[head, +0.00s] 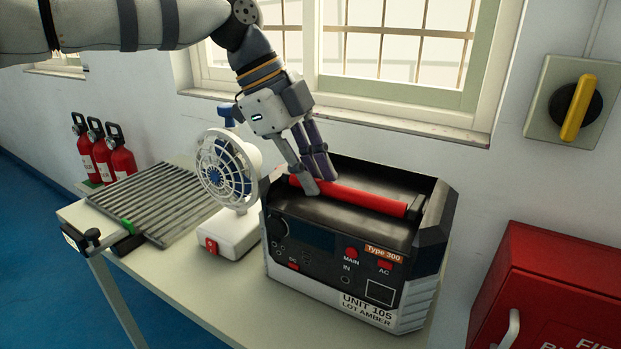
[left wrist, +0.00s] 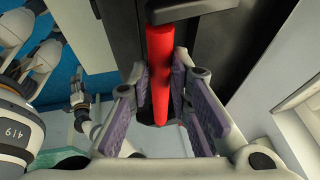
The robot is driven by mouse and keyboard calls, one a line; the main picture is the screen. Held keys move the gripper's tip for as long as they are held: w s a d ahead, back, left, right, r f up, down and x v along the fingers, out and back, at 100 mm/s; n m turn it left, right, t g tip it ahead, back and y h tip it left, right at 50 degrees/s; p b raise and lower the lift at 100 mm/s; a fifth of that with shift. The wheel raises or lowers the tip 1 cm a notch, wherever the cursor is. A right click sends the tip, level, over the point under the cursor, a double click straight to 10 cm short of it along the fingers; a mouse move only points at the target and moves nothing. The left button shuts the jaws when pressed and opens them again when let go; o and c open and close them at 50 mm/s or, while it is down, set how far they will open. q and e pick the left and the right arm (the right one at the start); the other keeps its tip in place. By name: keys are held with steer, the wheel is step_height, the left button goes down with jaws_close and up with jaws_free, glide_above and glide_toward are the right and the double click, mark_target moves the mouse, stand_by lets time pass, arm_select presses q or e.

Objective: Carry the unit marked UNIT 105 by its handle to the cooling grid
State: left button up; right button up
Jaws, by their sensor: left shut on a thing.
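The unit marked UNIT 105 (head: 350,268) is a black and grey box with a red top handle, standing upright on the bench. Its label also reads LOT AMBER. My left gripper (head: 312,182) reaches down from above and is shut on the red handle (head: 365,196) near its left end. In the left wrist view the red handle (left wrist: 160,75) runs between the purple finger pads. The cooling grid (head: 150,200), a rack of grey slats, lies empty at the bench's left end. A pale arm of mine shows at the left wrist view's left; its gripper is too small to judge.
A white fan (head: 228,170) with a blue hub stands between the grid and the unit. Several red extinguishers (head: 103,153) stand behind the grid by the wall. A window sill (head: 400,128) is behind the unit. A red cabinet (head: 550,290) is at the right.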

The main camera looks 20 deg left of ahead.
arm_select(q)
steer(key=shift+o, duration=1.4)
steer(key=shift+w+r, duration=0.1)
steer(key=shift+r, duration=0.05)
